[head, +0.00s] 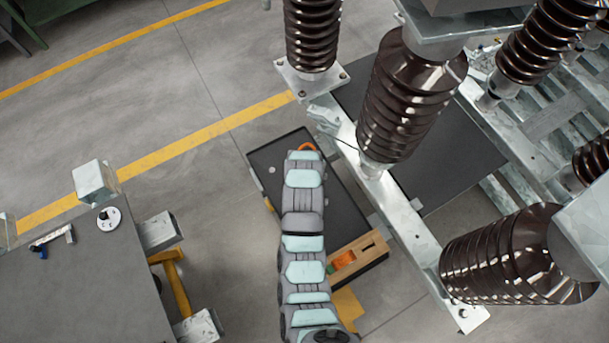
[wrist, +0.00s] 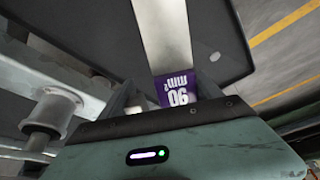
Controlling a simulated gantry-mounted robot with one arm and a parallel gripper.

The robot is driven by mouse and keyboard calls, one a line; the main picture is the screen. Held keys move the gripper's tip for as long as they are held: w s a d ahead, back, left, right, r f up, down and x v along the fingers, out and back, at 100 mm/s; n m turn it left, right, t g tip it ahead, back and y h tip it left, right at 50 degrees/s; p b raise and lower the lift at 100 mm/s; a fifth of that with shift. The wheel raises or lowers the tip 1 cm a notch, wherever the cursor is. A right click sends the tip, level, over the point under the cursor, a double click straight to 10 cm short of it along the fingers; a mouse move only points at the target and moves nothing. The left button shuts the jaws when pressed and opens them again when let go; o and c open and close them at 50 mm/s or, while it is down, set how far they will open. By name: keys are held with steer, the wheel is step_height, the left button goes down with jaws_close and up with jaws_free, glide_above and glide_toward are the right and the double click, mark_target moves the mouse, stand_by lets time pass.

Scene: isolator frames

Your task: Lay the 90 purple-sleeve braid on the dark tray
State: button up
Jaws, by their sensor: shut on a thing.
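The braid (wrist: 162,38) is a flat silver strip with a purple sleeve (wrist: 177,92). The sleeve reads "90 mm²" upside down in the wrist view. My gripper (wrist: 168,90) is shut on the braid at the sleeve, and the strip runs away from the jaws over the dark tray (wrist: 222,42). I cannot tell whether the strip touches the tray. In the head view the dark tray (head: 264,162) lies under my arm. My arm hides the gripper, the braid and part of the tray there.
Brown ribbed insulators (head: 405,95) on a metal frame (head: 405,215) stand right of the tray. An orange item (head: 307,147) shows at the tray's far end. A grey table (head: 70,285) is at left, with open floor between.

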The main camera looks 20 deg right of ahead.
steer(key=shift+s+f, duration=0.1)
steer(key=shift+f, duration=0.4)
steer(key=shift+f+b, duration=1.4)
steer(key=shift+f, duration=1.35)
steer(key=o, duration=1.8)
steer(key=shift+r, duration=0.1)
steer(key=v, duration=0.9)
steer(key=shift+r, duration=0.4)
steer(key=shift+s+a+r, duration=0.2)
steer(key=shift+s+r, duration=0.05)
steer(key=shift+r, duration=0.15)
